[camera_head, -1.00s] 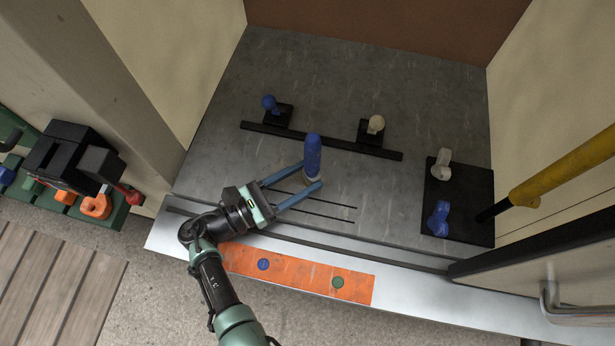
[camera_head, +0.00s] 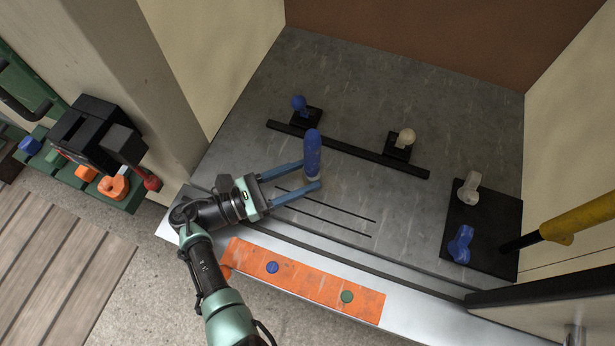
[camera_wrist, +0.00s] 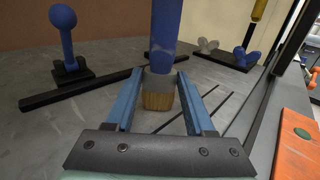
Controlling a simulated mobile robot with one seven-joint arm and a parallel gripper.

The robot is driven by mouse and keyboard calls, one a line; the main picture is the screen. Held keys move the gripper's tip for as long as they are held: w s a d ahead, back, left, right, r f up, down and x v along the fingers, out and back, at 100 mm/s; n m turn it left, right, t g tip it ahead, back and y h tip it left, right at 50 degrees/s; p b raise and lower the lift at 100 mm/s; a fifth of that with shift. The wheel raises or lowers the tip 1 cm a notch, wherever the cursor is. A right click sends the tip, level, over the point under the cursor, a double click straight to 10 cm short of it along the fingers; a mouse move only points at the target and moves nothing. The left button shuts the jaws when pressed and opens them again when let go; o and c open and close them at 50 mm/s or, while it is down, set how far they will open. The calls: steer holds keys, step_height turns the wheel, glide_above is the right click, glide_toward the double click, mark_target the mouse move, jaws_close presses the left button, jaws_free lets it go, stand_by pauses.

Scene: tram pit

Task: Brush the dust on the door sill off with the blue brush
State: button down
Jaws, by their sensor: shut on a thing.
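The blue brush (camera_head: 313,152) stands upright between the fingertips of my gripper (camera_head: 311,174), which is shut on it. In the wrist view the blue handle (camera_wrist: 163,38) rises out of the top of the picture, with a grey collar and tan bristles (camera_wrist: 158,100) pointing down. I cannot tell if the bristles touch the grey floor (camera_head: 235,165). The door sill (camera_head: 415,318) is a pale metal strip along the near edge, with an orange panel (camera_head: 310,281) on it. Pale marks show on the panel; I cannot tell if they are dust.
A black bar (camera_head: 350,150) lies beyond the brush, near blue (camera_head: 299,104) and cream (camera_head: 406,136) knobs. A black plate (camera_head: 490,215) with white and blue handles is at right, near a yellow-black pole (camera_head: 580,217). A door post (camera_head: 140,80) stands left.

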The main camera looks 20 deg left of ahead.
steer(key=shift+a+r+b, duration=0.1)
steer(key=shift+a+b, duration=0.2)
steer(key=shift+a, duration=0.5)
steer(key=shift+a+f+b, duration=0.2)
steer(key=shift+a+b, duration=0.4)
steer(key=shift+a, duration=0.15)
steer(key=shift+a+f+b, duration=0.15)
steer(key=shift+a+b, duration=0.4)
steer(key=shift+a, duration=0.15)
steer(key=shift+a+r+b, duration=0.1)
steer(key=shift+a+b, duration=0.3)
steer(key=shift+a, duration=0.45)
